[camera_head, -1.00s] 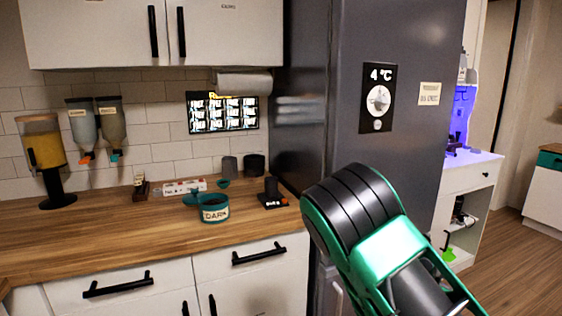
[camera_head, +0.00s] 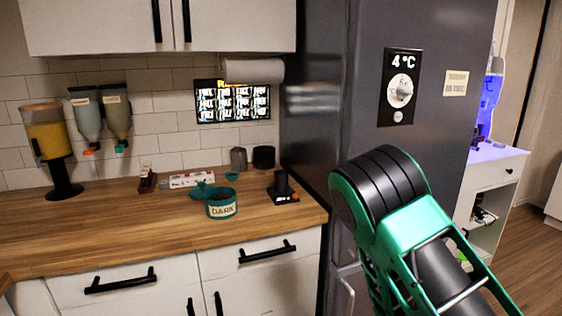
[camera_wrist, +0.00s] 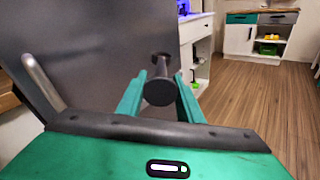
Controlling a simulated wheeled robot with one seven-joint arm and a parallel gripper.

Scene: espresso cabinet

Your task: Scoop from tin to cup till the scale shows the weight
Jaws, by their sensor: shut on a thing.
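A teal tin labelled DARK (camera_head: 222,208) stands on the wooden counter, with a flat teal piece behind its left rim; its contents cannot be made out. A black cup (camera_head: 282,182) stands upright on a small black scale (camera_head: 285,196), right of the tin. The gripper is out of the head view, away from tin and cup.
A dark grey fridge (camera_head: 430,160) stands right of the counter, beside my arm. Dark canisters (camera_head: 263,157), a power strip (camera_head: 190,180) and dispensers (camera_head: 50,145) line the back. The counter (camera_head: 120,222) is bare in front; open floor (camera_wrist: 245,105) lies right.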

